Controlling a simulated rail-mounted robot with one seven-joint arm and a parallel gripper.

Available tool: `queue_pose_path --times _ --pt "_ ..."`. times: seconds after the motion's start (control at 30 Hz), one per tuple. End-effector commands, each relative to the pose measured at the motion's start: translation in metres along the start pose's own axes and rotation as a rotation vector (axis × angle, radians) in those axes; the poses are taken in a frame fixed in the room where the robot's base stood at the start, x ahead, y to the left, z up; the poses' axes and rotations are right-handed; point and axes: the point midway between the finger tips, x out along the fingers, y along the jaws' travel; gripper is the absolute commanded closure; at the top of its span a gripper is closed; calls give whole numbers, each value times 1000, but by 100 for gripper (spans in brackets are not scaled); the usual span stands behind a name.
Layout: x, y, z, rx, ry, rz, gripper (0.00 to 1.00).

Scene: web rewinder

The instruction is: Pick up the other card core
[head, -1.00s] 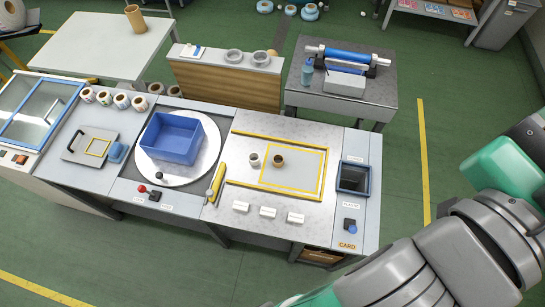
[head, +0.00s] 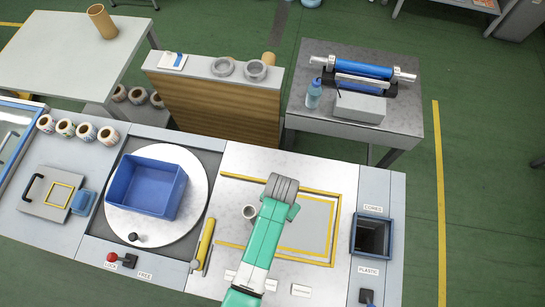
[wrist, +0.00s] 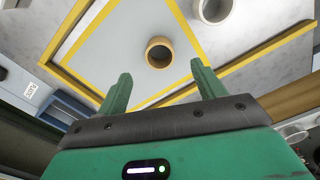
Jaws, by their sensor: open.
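In the wrist view a brown card core (wrist: 158,53) stands on the grey panel inside the yellow outline. A pale grey-white core (wrist: 213,10) is at the top edge of that view. My gripper (wrist: 161,70) is open and empty, its two green fingers apart, with the brown core beyond the fingertips and roughly between them. In the head view the pale core (head: 249,212) stands just left of my arm. The brown core is hidden there behind my arm.
A blue bin (head: 148,188) sits on the round white turntable (head: 186,218). A yellow-handled tool (head: 204,243) lies right of it. Several white labels line the bench front. Two grey rings (head: 239,70) top the wooden cabinet.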

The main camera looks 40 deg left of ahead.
Motion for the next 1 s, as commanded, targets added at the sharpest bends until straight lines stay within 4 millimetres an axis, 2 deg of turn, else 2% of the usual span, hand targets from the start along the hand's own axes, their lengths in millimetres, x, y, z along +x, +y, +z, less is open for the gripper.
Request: queue_pose_path --times 0.07,0.23,0.37,0.6,0.7,0.9,1.0 --pt "2 0 0 0 1 0 31" --pt "23 0 -1 0 2 -1 31" --pt "29 -1 -2 -1 4 -1 31" --pt "70 -3 -5 -1 5 -2 31" --pt "76 -3 -5 -1 7 -2 31" --pt "76 -3 -5 -1 7 -2 31" --pt "76 -3 -5 -1 7 -2 51"
